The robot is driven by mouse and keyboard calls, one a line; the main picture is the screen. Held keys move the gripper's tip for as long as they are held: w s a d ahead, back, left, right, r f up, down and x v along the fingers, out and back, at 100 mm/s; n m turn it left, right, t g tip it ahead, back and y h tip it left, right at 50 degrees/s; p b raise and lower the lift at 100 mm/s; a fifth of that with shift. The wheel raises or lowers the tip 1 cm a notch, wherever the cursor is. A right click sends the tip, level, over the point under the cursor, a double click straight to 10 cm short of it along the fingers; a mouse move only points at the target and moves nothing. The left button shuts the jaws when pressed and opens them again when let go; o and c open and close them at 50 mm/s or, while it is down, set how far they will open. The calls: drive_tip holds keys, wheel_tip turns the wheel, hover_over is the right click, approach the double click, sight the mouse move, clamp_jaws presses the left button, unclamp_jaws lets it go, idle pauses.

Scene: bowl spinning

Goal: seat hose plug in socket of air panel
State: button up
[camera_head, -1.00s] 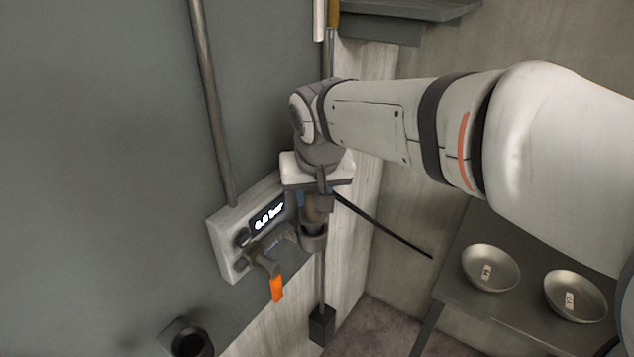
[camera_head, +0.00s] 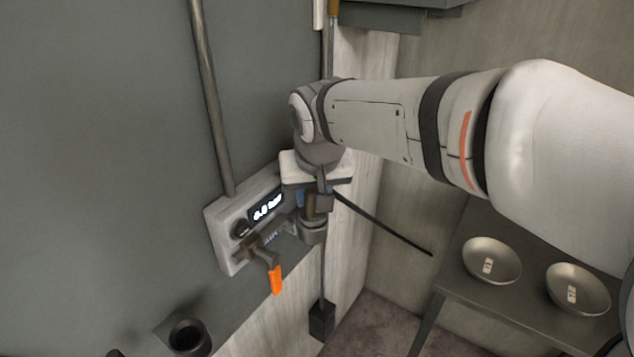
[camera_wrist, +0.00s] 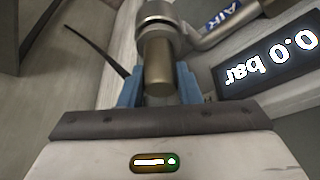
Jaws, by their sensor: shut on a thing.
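The air panel (camera_head: 222,232) is a pale box on the grey wall, with a lit display (camera_head: 267,207) that reads 0.0 bar in the wrist view (camera_wrist: 267,60). My gripper (camera_head: 314,208) is at the panel's right side, pointing down. In the wrist view its blue fingers (camera_wrist: 158,88) are shut on a brass, cylindrical hose plug (camera_wrist: 158,68). The plug's far end meets a silver collar, the socket (camera_wrist: 155,14), beside a pipe with a blue AIR label. The plug looks lined up with the collar; I cannot tell how deep it sits.
A valve lever with an orange grip (camera_head: 276,280) hangs below the panel, left of my gripper. A thin black line (camera_head: 385,224) runs down right from near my gripper. Two metal bowls (camera_head: 491,262) (camera_head: 577,290) sit on a table at the right. A dark cup-like holder (camera_head: 188,337) is lower left.

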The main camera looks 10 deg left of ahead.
idle(0.3)
drive_tip(key=o, duration=1.2)
drive_tip(key=shift+f, duration=0.1)
drive_tip(key=shift+c, duration=0.2)
drive_tip(key=shift+s, duration=0.1)
drive_tip(key=v, duration=0.8)
drive_tip(key=shift+f, duration=0.1)
